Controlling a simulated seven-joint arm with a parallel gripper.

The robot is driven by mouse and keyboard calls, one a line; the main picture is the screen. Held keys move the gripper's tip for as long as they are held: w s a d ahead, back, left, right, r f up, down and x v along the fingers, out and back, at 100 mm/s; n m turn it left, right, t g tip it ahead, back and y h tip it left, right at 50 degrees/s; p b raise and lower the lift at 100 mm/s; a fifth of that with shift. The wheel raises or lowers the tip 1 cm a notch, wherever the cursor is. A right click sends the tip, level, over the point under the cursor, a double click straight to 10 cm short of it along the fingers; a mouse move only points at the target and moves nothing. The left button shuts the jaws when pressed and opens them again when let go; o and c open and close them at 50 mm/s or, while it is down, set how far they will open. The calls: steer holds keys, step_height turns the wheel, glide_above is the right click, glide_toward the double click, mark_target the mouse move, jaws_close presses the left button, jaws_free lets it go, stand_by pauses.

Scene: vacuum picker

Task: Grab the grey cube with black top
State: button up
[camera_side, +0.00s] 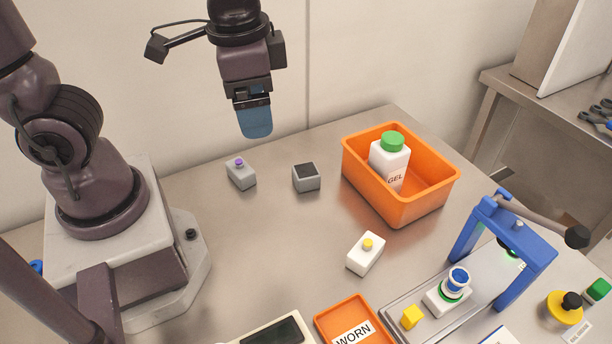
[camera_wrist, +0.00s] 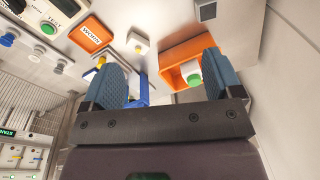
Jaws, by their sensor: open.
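The grey cube with a black top (camera_side: 306,178) stands upright on the steel table, left of the orange bin. In the wrist view, a grey block with a dark top, apparently this cube (camera_wrist: 231,3), is cut off at the top edge. My gripper (camera_side: 255,136) hangs in the air above and behind the cube, to its upper left in the side view. In the wrist view, the blue fingers of my gripper (camera_wrist: 160,80) are wide apart with nothing between them. The gripper does not touch the cube.
A grey block with a purple knob (camera_side: 241,175) stands left of the cube. An orange bin (camera_side: 400,213) holding a white GEL bottle (camera_side: 389,165) is close on its right. A white block with a yellow knob (camera_side: 365,254) and a blue frame press (camera_side: 525,245) are nearer the front.

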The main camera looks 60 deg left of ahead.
steer(key=w+d+f+m+y, duration=0.1)
steer(key=w+f+m+y, duration=0.1)
steer(key=f, duration=0.5)
steer(key=w+d+f+m+y, duration=0.1)
steer(key=w+f+m+y, duration=0.1)
steer(key=f+m+y, duration=0.3)
steer(key=w+d+f+m+y, duration=0.2)
steer(key=f+m+y, duration=0.2)
steer(key=f, duration=0.5)
steer(key=shift+w+d+m+g, duration=0.15)
steer(key=shift+m+g, duration=0.25)
steer(key=shift+m, duration=1)
steer(key=shift+w+f+m+t+y, duration=0.4)
steer(key=shift+w+f+m+y, duration=0.1)
steer(key=shift+w+m, duration=0.1)
steer(key=w, duration=0.1)
steer(key=w+r+m+t, duration=0.1)
steer(key=shift+w+r+t+y, duration=0.1)
steer(key=shift+w+t+y, duration=0.2)
steer(key=shift+w, duration=0.1)
glide_toward(310, 178)
steer(key=a, duration=0.1)
steer(key=a+f, duration=0.1)
steer(key=a, duration=0.1)
steer(key=shift+w+a+m, duration=0.15)
steer(key=shift+w+m, duration=0.05)
steer(key=shift+m, duration=0.1)
steer(key=shift+x, duration=3.05)
steer(key=shift+w+f, duration=0.1)
steer(key=shift+f, duration=0.1)
